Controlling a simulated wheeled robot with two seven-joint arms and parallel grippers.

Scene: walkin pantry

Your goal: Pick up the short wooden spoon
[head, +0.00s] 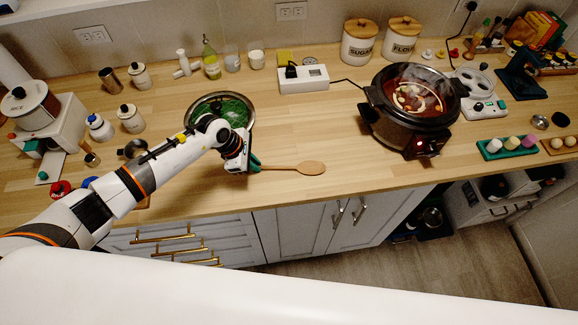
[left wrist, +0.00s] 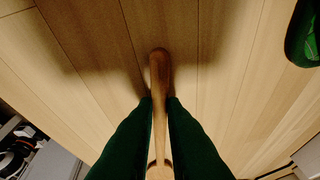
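The short wooden spoon (head: 301,168) lies near the front edge of the wooden counter, its bowl to the right and its handle to the left. My left gripper (head: 256,163) is at the handle, low over the counter. In the left wrist view, the spoon's handle (left wrist: 160,75) runs between the two dark green fingers (left wrist: 160,106), which close in on both sides of it with hardly any gap. The handle end sticks out past the fingertips. The spoon looks to be still at counter level. My right gripper is not in view.
A metal bowl with green inside (head: 226,105) stands just behind my left gripper. A dark slow cooker (head: 408,130) stands to the right, with a white power box (head: 303,84) behind. Bottles and jars crowd the left. The counter around the spoon is clear.

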